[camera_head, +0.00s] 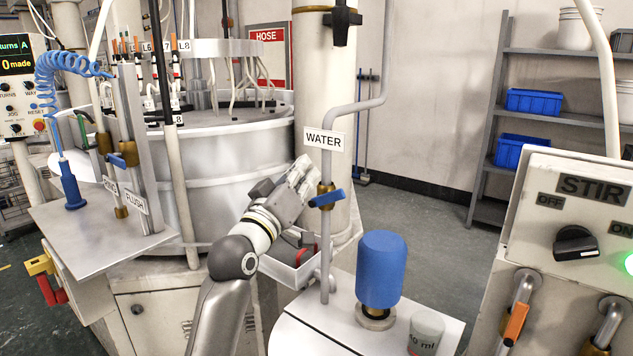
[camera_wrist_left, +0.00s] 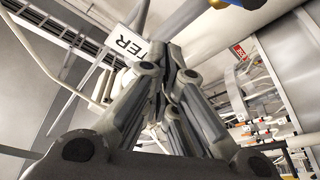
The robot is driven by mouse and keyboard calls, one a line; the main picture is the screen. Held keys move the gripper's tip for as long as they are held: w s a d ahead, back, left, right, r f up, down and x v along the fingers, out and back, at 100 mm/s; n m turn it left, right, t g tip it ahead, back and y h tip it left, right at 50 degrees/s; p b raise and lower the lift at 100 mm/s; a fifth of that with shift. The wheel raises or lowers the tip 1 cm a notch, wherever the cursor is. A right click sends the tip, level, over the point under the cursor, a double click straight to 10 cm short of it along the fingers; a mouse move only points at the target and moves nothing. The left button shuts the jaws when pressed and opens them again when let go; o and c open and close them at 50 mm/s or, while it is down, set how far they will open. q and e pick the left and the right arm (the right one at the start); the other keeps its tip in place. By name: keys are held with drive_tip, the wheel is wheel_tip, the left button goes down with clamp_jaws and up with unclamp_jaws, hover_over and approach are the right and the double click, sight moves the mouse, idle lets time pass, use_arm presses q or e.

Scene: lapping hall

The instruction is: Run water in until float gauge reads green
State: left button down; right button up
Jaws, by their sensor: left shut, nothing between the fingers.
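The WATER sign (camera_head: 324,139) hangs on a thin grey vertical pipe (camera_head: 325,250). Below the sign is a brass valve (camera_head: 325,188) with a blue lever (camera_head: 328,198) lying crosswise to the pipe. My left gripper (camera_head: 304,168) is shut and empty, just left of the pipe, between sign and lever; I cannot tell whether it touches the valve. In the left wrist view the shut fingers (camera_wrist_left: 176,55) point up the picture, beside part of the sign (camera_wrist_left: 128,46). I cannot make out a float gauge. My right gripper is out of view.
A blue cylinder (camera_head: 381,268) and a beaker (camera_head: 426,331) stand on the white cabinet top (camera_head: 330,322) in front. The STIR panel (camera_head: 575,215) with a black knob is at right. A large round machine (camera_head: 225,165) fills the left. Open floor (camera_head: 420,220) lies behind.

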sight(328, 198)
use_arm(q)
drive_tip(key=d+f+p, duration=0.1)
drive_tip(key=d+f, duration=0.1)
drive_tip(key=f, duration=0.1)
drive_tip(key=shift+w+d, duration=0.1)
drive_tip(key=shift+d, duration=0.05)
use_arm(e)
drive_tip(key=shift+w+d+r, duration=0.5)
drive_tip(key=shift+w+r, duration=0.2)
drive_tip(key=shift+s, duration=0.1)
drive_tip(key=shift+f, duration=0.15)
use_arm(q)
drive_tip(key=shift+d+f+m+b, duration=0.1)
drive_tip(key=shift+d+m+b, duration=0.05)
drive_tip(key=shift+m+b, duration=0.3)
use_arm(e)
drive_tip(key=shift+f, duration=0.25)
